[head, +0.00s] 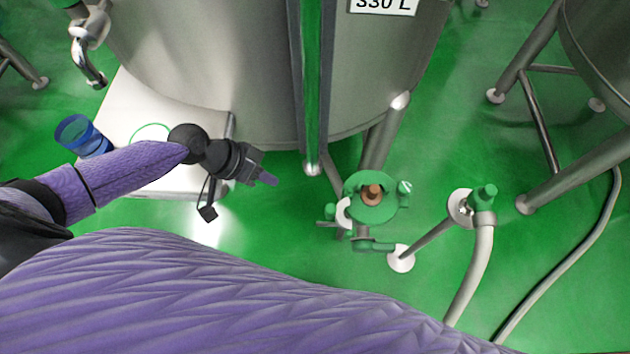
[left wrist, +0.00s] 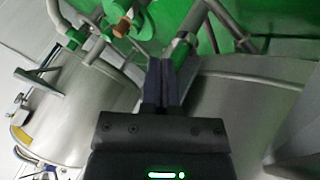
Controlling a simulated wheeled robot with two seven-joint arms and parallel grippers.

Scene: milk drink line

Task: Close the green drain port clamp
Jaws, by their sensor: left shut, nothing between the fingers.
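The green drain port clamp (head: 372,205) sits low beside a tank leg in the head view, a green ring around a brown-orange centre. A small green wing piece shows at its upper right, and a pale curved part at its left. Whether the clamp is open or shut I cannot tell. It also shows at the top of the left wrist view (left wrist: 135,20). My left gripper (head: 268,179) is shut and empty, to the left of the clamp and apart from it. Its dark fingers are together in the left wrist view (left wrist: 163,75). My right gripper is not in view.
A large steel tank (head: 240,70) stands above the clamp. A white platform (head: 130,110) with a blue cup (head: 78,132) is at the left. A green-capped valve (head: 485,195) with a grey hose (head: 470,285) is right of the clamp. Green floor lies between gripper and clamp.

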